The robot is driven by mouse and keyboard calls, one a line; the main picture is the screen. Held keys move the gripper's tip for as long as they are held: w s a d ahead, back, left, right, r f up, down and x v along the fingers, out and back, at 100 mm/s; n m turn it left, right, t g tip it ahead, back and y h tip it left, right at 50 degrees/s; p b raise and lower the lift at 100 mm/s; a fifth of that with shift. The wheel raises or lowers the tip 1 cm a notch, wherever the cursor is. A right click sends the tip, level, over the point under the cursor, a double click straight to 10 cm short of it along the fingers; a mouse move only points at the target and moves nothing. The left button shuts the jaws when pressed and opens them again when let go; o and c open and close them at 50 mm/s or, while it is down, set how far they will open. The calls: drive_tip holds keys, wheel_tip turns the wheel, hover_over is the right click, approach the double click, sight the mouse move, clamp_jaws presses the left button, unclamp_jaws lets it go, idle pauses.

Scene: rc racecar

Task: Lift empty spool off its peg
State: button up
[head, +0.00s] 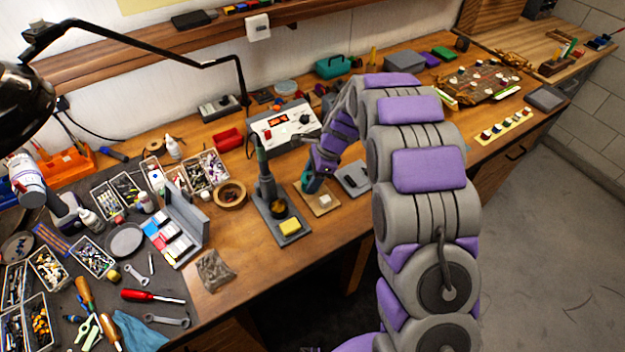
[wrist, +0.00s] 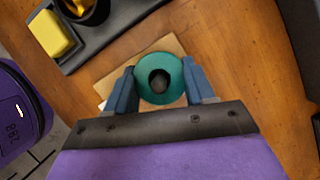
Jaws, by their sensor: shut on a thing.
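The teal spool (wrist: 144,91) is round with a dark centre hole, seen from above in the wrist view. My gripper (wrist: 159,75) is shut on it, one blue finger on each side. Beneath it is a square tan wooden base (wrist: 176,44), which also shows in the head view (head: 326,209). In the head view my gripper (head: 311,184) is just above the base's back left part. The peg cannot be made out clearly, and whether the spool is still around it cannot be told.
A dark soldering stand (head: 290,239) with a yellow sponge (head: 290,226) is left of the base. A grey flat device (head: 354,177) is close on the right. A white station with a red display (head: 285,125) is behind. Bare wood lies in front.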

drive_tip(key=shift+f, duration=0.1)
drive_tip(key=shift+r, duration=0.25)
wheel_tip(320, 180, up, 10)
drive_tip(key=p, duration=0.2)
drive_tip(key=shift+a+f+p, duration=0.1)
drive_tip(key=shift+f+p, duration=0.15)
drive_tip(key=shift+p, duration=0.1)
drive_tip(key=shift+c, duration=0.5)
